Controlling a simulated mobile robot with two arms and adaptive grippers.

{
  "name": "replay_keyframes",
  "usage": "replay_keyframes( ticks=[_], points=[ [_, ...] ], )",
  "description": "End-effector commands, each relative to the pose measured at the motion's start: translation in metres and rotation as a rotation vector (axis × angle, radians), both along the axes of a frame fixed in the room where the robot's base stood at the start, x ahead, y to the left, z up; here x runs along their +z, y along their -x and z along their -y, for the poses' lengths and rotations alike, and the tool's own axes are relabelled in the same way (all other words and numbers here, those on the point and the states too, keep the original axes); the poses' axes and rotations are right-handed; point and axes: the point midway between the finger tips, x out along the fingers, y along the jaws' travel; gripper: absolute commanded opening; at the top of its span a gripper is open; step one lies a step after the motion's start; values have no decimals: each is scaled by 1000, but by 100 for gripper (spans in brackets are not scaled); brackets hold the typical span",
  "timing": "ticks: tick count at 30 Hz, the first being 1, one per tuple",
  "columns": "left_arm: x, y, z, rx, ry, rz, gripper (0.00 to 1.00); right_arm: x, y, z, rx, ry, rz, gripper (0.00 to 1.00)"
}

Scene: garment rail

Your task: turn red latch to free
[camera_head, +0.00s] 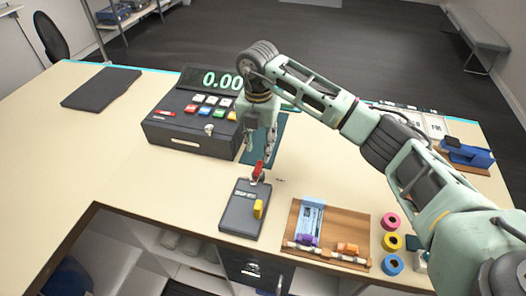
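A dark grey box (240,216) lies on the pale counter in front of the cash register. A red latch (258,173) stands at its far end, and a yellow latch (259,209) sits on its right side. My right gripper (264,157) points down just above the red latch, its fingertips at or very near the top of it. I cannot tell whether the fingers touch the latch or how far apart they are. My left gripper is not in view.
The cash register (190,136) stands behind the box to the left. A wooden tray (359,222) with small items lies to the right, beside pink, yellow and blue rolls (392,264). A blue stapler-like object (468,153) is far right. The left counter is mostly clear.

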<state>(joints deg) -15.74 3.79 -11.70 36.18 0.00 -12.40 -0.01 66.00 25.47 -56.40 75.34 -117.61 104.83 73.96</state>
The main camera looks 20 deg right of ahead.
Motion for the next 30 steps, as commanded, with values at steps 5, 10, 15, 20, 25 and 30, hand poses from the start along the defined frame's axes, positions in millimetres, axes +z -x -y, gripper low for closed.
replay_keyframes(
  ticks=[5, 10, 15, 20, 25, 30],
  points=[
    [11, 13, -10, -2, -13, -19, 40, -22, 2, -1, 2, 1, -6, 33],
    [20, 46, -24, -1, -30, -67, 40, -49, 2, -1, 2, 0, -6, 33],
    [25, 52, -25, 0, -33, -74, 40, -68, 1, -1, 1, -2, -2, 33],
    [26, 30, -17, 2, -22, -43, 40, -75, 1, -1, 3, -1, -1, 33],
    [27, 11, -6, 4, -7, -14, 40, -75, 1, -1, 3, -1, 0, 33],
    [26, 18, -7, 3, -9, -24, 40, -75, 1, -1, 3, -1, 0, 20]
  ],
)
